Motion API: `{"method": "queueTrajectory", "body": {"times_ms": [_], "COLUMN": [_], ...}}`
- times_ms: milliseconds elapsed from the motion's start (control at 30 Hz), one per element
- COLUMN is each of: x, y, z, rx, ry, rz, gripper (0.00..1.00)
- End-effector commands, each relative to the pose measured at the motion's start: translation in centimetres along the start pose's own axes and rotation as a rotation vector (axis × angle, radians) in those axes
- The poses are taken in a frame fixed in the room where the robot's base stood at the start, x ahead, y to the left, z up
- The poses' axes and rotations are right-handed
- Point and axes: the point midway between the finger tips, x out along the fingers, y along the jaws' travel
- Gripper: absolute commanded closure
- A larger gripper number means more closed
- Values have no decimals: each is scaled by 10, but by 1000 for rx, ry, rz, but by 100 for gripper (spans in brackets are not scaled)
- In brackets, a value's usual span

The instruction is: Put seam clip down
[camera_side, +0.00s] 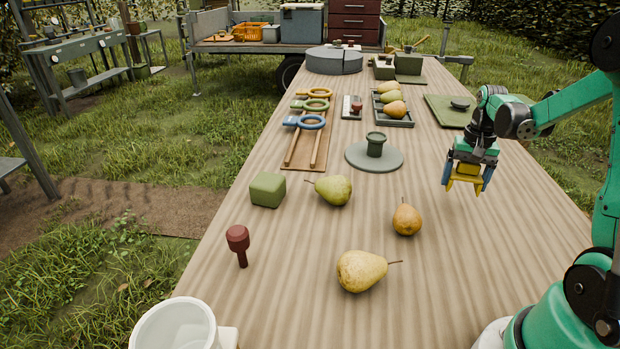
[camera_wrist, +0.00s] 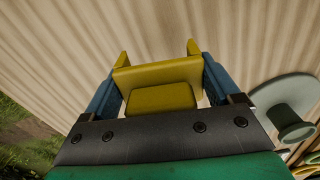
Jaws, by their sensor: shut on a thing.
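The seam clip is a yellow bracket-shaped piece (camera_side: 467,173), held in my gripper (camera_side: 466,178) above the right side of the table. In the wrist view the yellow clip (camera_wrist: 156,78) sits between the two blue fingers of my gripper (camera_wrist: 160,92), which are shut on its sides. Its two raised ends point away from the palm. Bare striped wood lies beneath it, and the clip looks apart from the tabletop.
Pears (camera_side: 361,270) lie on the near half of the table (camera_side: 460,290), beside a green cube (camera_side: 268,189) and a dark red knob-headed peg (camera_side: 238,242). A round grey-green plate (camera_side: 358,163) with a small pot stands left of my gripper. A green board (camera_side: 446,112) lies behind.

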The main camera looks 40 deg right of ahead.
Motion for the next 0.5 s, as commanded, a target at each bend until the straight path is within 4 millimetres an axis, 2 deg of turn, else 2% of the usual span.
{"method": "queueTrajectory", "body": {"times_ms": [300, 500], "x": [36, 43], "y": [0, 0], "z": [0, 0], "rx": [0, 0], "ry": [0, 0], "rz": [0, 0], "gripper": [67, 67]}}
